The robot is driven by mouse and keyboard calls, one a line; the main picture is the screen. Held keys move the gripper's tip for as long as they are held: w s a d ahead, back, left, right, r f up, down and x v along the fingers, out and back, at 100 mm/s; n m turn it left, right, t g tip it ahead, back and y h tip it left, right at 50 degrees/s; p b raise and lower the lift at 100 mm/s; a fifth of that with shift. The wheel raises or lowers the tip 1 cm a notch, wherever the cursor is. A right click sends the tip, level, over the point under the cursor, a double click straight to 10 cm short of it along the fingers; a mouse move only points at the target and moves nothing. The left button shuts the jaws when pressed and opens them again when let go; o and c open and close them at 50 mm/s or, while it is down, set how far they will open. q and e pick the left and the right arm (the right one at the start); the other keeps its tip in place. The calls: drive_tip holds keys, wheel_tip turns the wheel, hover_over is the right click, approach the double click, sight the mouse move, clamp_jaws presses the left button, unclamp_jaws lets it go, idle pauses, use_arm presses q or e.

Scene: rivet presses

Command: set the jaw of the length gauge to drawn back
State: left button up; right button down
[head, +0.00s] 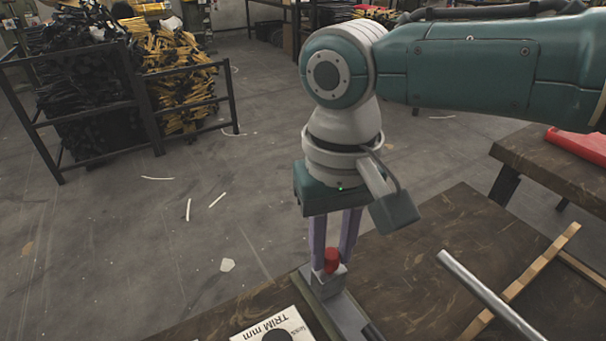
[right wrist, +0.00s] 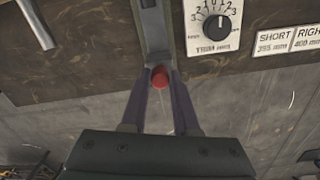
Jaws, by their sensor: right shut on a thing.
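The length gauge is a grey metal rail (head: 348,316) at the edge of the brown bench, also seen in the right wrist view (right wrist: 152,22). Its jaw is a grey block (head: 325,283) with a red knob (head: 331,257) on top, near the rail's end at the bench edge. My right gripper (head: 332,266) points down with its two fingers shut on the red knob, one on each side. The knob also shows between the fingertips in the right wrist view (right wrist: 160,77). My left gripper is not in view.
A white TRIM mm plate (head: 283,326) with a black dial (right wrist: 217,24) lies beside the gauge. A metal rod (head: 485,292) and a wooden strip (head: 530,277) are to the right. SHORT and RIGHT labels (right wrist: 275,40) show in the right wrist view. Floor beyond the bench is mostly clear.

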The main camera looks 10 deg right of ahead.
drive_tip(key=shift+w, duration=0.15)
drive_tip(key=c, duration=0.9)
unclamp_jaws()
drive_tip(key=shift+w+a, duration=0.1)
drive_tip(key=shift+o, duration=1.2)
wheel_tip(320, 180, up, 9)
drive_tip(key=shift+f+p, duration=0.1)
drive_tip(key=shift+p, duration=1.1)
drive_tip(key=shift+r, duration=0.6)
